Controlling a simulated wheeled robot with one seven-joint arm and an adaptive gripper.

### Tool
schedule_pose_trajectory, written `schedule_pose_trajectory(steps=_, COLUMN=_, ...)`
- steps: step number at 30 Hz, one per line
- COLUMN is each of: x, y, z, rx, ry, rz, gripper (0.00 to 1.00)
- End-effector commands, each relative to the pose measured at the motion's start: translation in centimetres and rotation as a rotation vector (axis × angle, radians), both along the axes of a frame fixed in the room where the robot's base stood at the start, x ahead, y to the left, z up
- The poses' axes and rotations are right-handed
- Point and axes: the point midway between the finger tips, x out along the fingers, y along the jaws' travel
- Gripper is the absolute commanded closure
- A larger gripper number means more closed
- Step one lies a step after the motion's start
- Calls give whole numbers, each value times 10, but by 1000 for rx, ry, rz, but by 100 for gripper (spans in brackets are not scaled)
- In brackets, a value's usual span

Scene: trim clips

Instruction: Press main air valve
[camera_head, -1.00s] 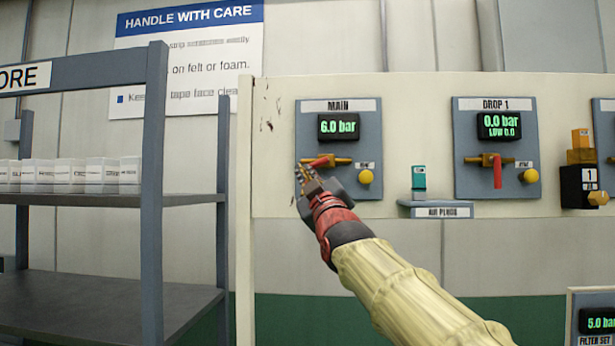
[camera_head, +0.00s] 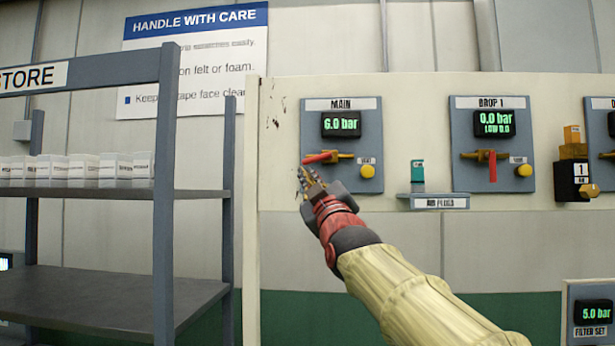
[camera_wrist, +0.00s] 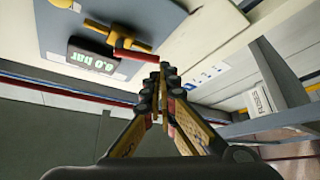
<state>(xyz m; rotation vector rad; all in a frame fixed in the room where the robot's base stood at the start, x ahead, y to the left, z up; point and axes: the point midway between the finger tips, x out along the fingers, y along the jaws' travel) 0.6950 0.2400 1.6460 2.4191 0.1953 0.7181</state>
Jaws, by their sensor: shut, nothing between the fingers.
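The main air valve is a brass fitting with a red lever (camera_head: 318,158) on the blue-grey MAIN panel (camera_head: 350,190). The lever lies nearly level, pointing left. It also shows in the wrist view (camera_wrist: 132,54). The MAIN display (camera_head: 341,124) reads 6.0 bar. A yellow knob (camera_head: 368,172) sits at the panel's lower right. My gripper (camera_head: 302,172) is shut and empty, just below the lever's left end in the head view. In the wrist view its fingertips (camera_wrist: 163,75) come together beside the lever with a small gap showing. Whether they touch it in depth I cannot tell.
The DROP 1 panel (camera_head: 488,140) on the right reads 0.0 bar, its red lever hanging down. A small ledge (camera_head: 438,202) with a teal piece (camera_head: 417,171) juts out between the panels. A metal shelf post (camera_head: 165,200) stands at the left.

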Motion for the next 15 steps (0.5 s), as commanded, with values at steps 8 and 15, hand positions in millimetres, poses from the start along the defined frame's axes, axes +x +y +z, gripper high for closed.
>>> schedule_pose_trajectory(steps=8, x=-39, y=-6, z=-17, rx=2, ry=-4, rz=1, gripper=100)
schedule_pose_trajectory(steps=15, x=-65, y=-9, z=-34, rx=2, ry=-4, rz=0, gripper=100)
